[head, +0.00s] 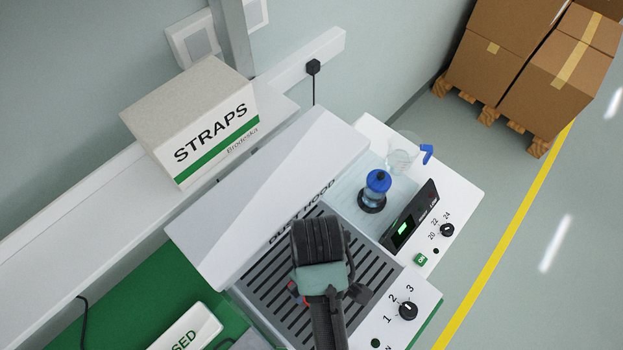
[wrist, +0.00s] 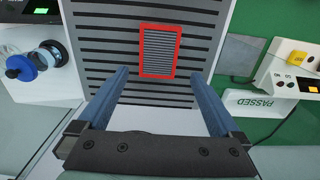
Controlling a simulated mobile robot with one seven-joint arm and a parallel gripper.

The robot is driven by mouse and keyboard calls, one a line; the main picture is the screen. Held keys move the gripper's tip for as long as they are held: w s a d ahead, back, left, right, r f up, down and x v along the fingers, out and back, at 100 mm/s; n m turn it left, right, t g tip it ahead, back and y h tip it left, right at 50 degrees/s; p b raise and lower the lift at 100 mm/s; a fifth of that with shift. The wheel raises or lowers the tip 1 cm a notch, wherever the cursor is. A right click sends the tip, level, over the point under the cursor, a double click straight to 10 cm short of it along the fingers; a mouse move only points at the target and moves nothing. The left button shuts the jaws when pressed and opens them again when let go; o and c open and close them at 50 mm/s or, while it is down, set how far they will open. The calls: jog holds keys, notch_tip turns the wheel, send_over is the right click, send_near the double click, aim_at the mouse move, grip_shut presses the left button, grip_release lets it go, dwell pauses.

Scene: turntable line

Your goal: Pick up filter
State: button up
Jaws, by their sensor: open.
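The filter (wrist: 158,50) is a flat rectangle with a red frame and grey pleats. In the wrist view it lies on the slotted grey grille of the dust hood (wrist: 100,50), just beyond the fingertips. My gripper (wrist: 157,74) is open and empty, its two blue fingers spread wider than the filter, one toward each side of it. In the head view my arm and gripper cover most of the place where the filter lies; only a small bit of red shows at the arm's left edge, and I cannot tell whether it is the filter.
A blue-capped bottle (head: 376,187) and a clear cup (head: 402,155) stand right of the hood. A STRAPS box (head: 190,120) sits on the ledge at left. A sign reading PASSED (wrist: 253,102) lies on the green surface. Cartons (head: 560,80) stand on a pallet at the far right.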

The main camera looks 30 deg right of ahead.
notch_tip(320, 180, down, 10)
jog(key=shift+s+d+p, duration=0.1)
jog(key=shift+d+p, duration=0.05)
jog(key=shift+p, duration=0.65)
jog(key=c, duration=1.2)
jog(key=shift+r, duration=0.15)
